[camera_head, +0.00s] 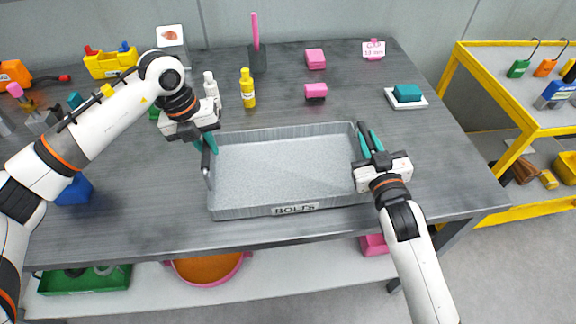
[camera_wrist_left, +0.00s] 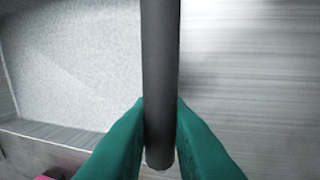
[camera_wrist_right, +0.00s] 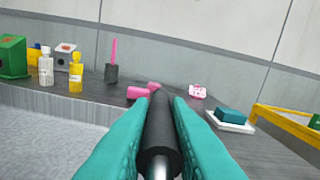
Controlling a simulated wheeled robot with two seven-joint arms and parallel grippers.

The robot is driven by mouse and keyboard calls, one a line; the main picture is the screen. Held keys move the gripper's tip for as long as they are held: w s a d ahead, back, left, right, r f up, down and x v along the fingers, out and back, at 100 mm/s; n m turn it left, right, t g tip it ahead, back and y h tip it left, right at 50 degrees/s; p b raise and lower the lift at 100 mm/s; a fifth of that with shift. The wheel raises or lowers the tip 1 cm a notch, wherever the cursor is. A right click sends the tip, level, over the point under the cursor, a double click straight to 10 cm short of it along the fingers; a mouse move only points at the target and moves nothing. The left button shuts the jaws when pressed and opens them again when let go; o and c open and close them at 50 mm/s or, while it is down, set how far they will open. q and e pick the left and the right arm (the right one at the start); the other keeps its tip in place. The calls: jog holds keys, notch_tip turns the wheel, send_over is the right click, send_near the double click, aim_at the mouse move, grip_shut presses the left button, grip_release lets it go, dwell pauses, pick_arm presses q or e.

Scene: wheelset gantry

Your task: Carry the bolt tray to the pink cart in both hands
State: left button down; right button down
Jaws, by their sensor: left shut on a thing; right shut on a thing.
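The bolt tray (camera_head: 285,165) is a grey, shallow, empty tray with a "BOLTS" label on its front wall. It is level, at the front middle of the grey table; I cannot tell if it touches the top. My left gripper (camera_head: 206,143) is shut on the dark bar handle at its left side; the bar (camera_wrist_left: 160,70) stands between the teal fingers in the left wrist view. My right gripper (camera_head: 369,141) is shut on the right handle, whose dark bar (camera_wrist_right: 162,130) shows in the right wrist view. No pink cart is in view.
Yellow bottle (camera_head: 248,88), white bottle (camera_head: 212,90), pink blocks (camera_head: 316,92) and a teal block on a white dish (camera_head: 406,94) stand behind the tray on the table (camera_head: 450,170). A yellow-framed bench (camera_head: 500,100) stands right, with open floor before it.

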pick_arm(q)
jog(key=shift+r, duration=0.15)
pick_arm(e)
jog(key=shift+r, duration=0.15)
